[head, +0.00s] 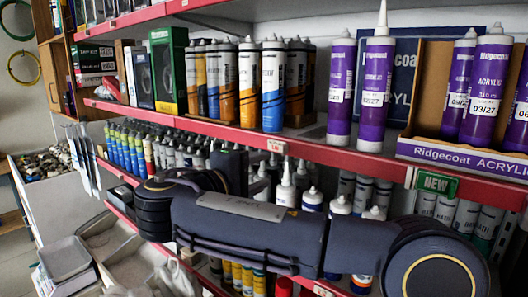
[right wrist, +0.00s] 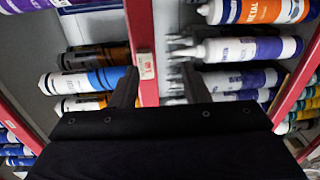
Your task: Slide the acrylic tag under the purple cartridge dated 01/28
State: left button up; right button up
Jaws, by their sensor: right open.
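Purple cartridges stand upright on the upper red-edged shelf in the head view.
More purple cartridges (head: 490,85) stand in an open Ridgecoat acrylic box (head: 455,153) at the right. Orange and blue cartridges (head: 273,85) fill the shelf's middle. A green NEW sign (head: 437,183) hangs on the rail. Crowded lower shelves lie behind my arm.

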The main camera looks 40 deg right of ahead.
aim_at(283, 151)
jog(key=shift+m+h, duration=0.3)
jog(key=shift+h, duration=0.2)
jog(key=d, duration=0.1)
jog(key=w+d+r+p, duration=0.1)
jog(key=d, duration=0.1)
jog(key=w+d+r+p, duration=0.1)
jog(key=d, duration=0.1)
jog(key=shift+w+d, duration=0.15)
jog(key=shift+d, duration=0.1)
jog(key=shift+w+d, duration=0.2)
jog(key=shift+d, duration=0.35)
grip_shut()
jog(key=shift+s+f, duration=0.1)
